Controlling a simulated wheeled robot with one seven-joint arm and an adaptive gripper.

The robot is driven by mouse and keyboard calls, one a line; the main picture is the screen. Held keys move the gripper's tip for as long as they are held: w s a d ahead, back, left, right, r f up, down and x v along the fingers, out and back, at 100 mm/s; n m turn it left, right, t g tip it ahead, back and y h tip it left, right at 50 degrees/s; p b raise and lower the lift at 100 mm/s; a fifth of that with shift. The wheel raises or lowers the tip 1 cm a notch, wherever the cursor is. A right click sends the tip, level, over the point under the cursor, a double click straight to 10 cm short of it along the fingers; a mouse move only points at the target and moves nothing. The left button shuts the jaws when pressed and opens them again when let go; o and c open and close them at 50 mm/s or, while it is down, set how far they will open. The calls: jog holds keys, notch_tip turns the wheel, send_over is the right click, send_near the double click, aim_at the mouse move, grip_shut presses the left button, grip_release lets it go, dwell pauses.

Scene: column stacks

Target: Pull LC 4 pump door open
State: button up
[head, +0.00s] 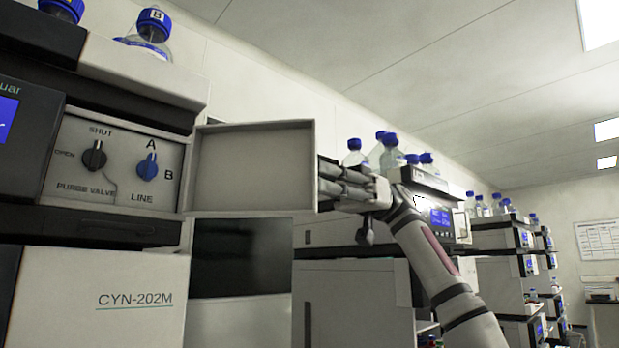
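The pump door (252,168) is a pale, shallow tray-like panel with a raised rim. It stands swung out to the right of the pump front, its inner face showing. The uncovered pump front (122,195) has a black purge valve knob (95,156) and a blue line knob (148,167). My gripper (322,178) is at the door's free right edge, with its fingertips right beside or just behind the rim. The two fingers look spread with a gap between them. Whether they touch the door cannot be told.
A white CYN-202M unit (95,300) sits below the pump. Blue-capped bottles (150,38) stand on top of the stack. More instrument stacks (500,265) with bottles line the wall to the right, behind my arm. Open air lies above my arm.

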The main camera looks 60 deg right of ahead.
jog(key=v, duration=0.5)
jog(key=shift+d, duration=0.15)
jog(key=shift+s, duration=0.1)
dwell(0.5)
